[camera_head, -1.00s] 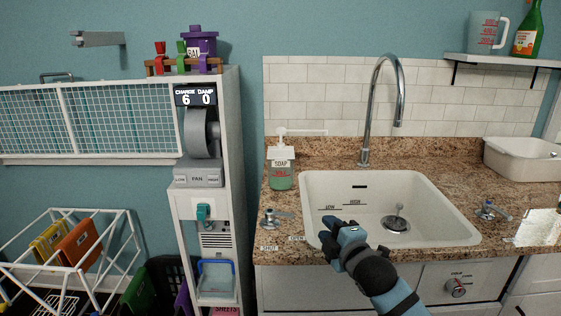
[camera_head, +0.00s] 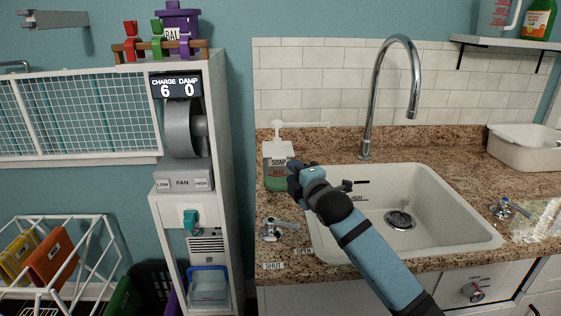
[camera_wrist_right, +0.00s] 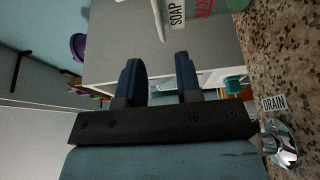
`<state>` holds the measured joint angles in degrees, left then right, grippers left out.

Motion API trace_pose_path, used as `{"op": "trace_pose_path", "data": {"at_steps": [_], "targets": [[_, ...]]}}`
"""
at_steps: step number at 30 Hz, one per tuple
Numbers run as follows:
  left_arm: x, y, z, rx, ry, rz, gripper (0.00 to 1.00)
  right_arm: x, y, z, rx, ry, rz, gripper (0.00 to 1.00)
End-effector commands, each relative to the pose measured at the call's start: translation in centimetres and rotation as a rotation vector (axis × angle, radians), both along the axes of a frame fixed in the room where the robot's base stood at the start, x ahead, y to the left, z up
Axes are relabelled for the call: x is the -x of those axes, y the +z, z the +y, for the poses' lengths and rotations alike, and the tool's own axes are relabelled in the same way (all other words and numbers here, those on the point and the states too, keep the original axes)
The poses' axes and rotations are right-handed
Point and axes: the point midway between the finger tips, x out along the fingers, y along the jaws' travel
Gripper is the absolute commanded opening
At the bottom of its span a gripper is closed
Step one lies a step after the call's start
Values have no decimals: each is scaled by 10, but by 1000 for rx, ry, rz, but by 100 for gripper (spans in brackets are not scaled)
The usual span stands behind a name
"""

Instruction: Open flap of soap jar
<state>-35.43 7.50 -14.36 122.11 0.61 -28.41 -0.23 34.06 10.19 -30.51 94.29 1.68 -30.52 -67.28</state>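The jar's SOAP label (camera_wrist_right: 176,14) shows there at the top, beyond the fingertips. The flap cannot be made out clearly. My left gripper is not in view.
The white sink (camera_head: 440,235) and its tall faucet (camera_head: 372,100) lie right of the jar. A drain knob (camera_head: 275,232) stands on the counter in front of the jar. A tall white fan cabinet (camera_head: 225,150) stands to the left.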

Motion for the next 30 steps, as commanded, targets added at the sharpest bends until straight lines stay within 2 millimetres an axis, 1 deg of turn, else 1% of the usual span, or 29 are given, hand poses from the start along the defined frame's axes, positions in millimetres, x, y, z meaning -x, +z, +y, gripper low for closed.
{"op": "trace_pose_path", "data": {"at_steps": [1, 6, 9, 12, 16, 24, 25, 26, 27, 28, 29, 30], "targets": [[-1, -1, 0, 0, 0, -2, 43, -11, 0, 5, -3, 0, -1, 32], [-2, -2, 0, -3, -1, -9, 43, -43, 0, 18, -3, 0, 0, 32], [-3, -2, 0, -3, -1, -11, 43, -56, 0, 23, -1, 0, -1, 32], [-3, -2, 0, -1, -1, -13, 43, -66, 0, 27, -2, 0, 0, 32], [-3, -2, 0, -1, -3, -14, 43, -72, 0, 30, -2, 0, 1, 32], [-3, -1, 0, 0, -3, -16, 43, -73, 0, 30, -1, 0, -1, 32], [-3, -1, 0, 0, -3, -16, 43, -73, 0, 30, -1, 0, -1, 27], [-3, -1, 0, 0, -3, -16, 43, -73, 0, 30, -1, 0, -1, 20], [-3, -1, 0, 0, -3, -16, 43, -73, 0, 30, -1, 0, 0, 11], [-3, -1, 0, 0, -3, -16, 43, -73, 0, 30, -1, 0, 0, 4], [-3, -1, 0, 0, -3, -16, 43, -73, 0, 30, -1, 0, 0, 0], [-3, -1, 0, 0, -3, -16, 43, -73, 0, 30, -1, 0, 0, 0]]}}
